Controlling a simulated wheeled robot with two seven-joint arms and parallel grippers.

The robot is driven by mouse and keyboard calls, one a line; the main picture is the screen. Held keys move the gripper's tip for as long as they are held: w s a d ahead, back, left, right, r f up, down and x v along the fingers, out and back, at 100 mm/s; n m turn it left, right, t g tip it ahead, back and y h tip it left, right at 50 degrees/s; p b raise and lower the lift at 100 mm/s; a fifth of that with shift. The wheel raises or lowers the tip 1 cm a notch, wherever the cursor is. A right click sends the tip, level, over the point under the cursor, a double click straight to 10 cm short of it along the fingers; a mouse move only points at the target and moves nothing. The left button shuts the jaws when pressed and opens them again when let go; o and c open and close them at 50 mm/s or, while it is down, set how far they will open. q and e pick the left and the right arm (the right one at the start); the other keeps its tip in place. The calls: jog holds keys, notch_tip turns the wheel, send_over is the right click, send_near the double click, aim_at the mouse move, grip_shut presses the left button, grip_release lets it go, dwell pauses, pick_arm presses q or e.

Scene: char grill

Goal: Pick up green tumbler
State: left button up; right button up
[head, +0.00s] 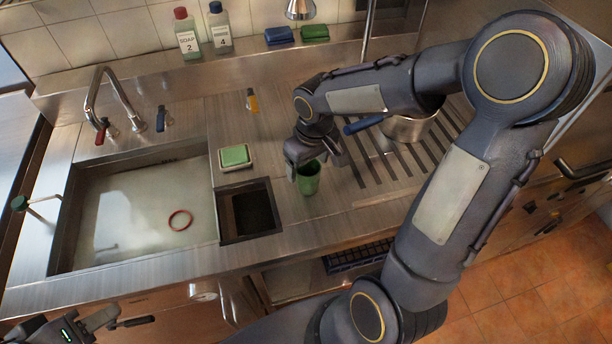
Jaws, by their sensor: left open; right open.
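The green tumbler (308,178) stands upright on the steel counter, just right of the small dark basin. My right gripper (307,166) is open at the tumbler's top, with its fingers close around the rim. The fingers cover part of the rim, and I cannot tell whether they touch it. My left gripper (117,321) is low at the left front of the picture, open and empty, away from the tumbler.
A sink (140,215) holding a red ring (180,220) lies at left. A green sponge on a dish (235,157) sits behind the small basin (249,211). A metal pot (410,125) stands on the ridged drainer at right. Soap bottles (188,35) stand on the back ledge.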

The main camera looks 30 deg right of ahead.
aim_at(307, 171)
notch_tip(307, 171, down, 3)
jog(key=shift+w+f, duration=0.15)
jog(key=shift+c, duration=0.2)
jog(key=c, duration=1)
